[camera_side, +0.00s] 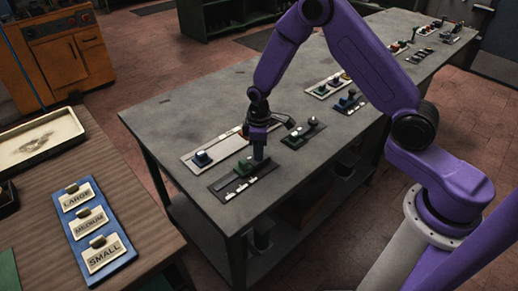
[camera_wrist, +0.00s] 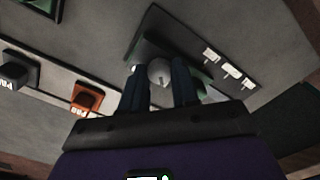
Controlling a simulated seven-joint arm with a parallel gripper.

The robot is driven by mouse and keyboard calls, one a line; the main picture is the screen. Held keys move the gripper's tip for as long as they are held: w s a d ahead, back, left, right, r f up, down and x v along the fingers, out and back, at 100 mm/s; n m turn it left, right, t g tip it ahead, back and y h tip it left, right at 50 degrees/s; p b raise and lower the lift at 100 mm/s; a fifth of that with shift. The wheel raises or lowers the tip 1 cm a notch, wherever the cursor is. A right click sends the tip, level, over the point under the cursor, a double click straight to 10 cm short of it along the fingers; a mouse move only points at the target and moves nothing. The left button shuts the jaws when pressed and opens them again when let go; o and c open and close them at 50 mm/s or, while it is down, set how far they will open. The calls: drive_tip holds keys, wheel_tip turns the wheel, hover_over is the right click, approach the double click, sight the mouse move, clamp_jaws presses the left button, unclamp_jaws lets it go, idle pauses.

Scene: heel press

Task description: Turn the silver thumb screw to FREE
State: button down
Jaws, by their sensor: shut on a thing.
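The silver thumb screw (camera_wrist: 159,71) shows as a pale round knob between my two fingers in the wrist view. My gripper (camera_wrist: 160,82) is shut on it, with one dark finger on each side. In the side view my gripper (camera_side: 259,160) points down at the dark plate (camera_side: 226,195) with a green block (camera_side: 242,168), and the screw is hidden there. The dark plate (camera_wrist: 190,50) carries several small white labels (camera_wrist: 230,71) in the wrist view. Their lettering is too small to read, so I cannot tell which one is FREE.
An orange block (camera_wrist: 86,97) and a dark block (camera_wrist: 16,70) show at the wrist view's left. The bench's left part (camera_side: 165,120) is clear.

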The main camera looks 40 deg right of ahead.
drive_tip(key=shift+n, duration=0.3)
drive_tip(key=c, duration=0.8)
unclamp_jaws()
drive_tip(key=shift+c, duration=0.2)
wheel_tip(320, 180, up, 18)
drive_tip(key=shift+f, duration=0.25)
drive_tip(key=s+a+r+n, duration=0.1)
drive_tip(key=s+a+r, duration=0.1)
drive_tip(key=s, duration=0.6)
drive_tip(key=s+a+r+n, duration=0.1)
drive_tip(key=s+a, duration=0.1)
drive_tip(key=s, duration=0.6)
drive_tip(key=s+d, duration=0.2)
drive_tip(key=s, duration=0.6)
drive_tip(key=s+d+n, duration=0.1)
drive_tip(key=s+d, duration=0.2)
drive_tip(key=s, duration=0.5)
drive_tip(key=shift+s+d, duration=0.15)
drive_tip(key=shift+s, duration=0.15)
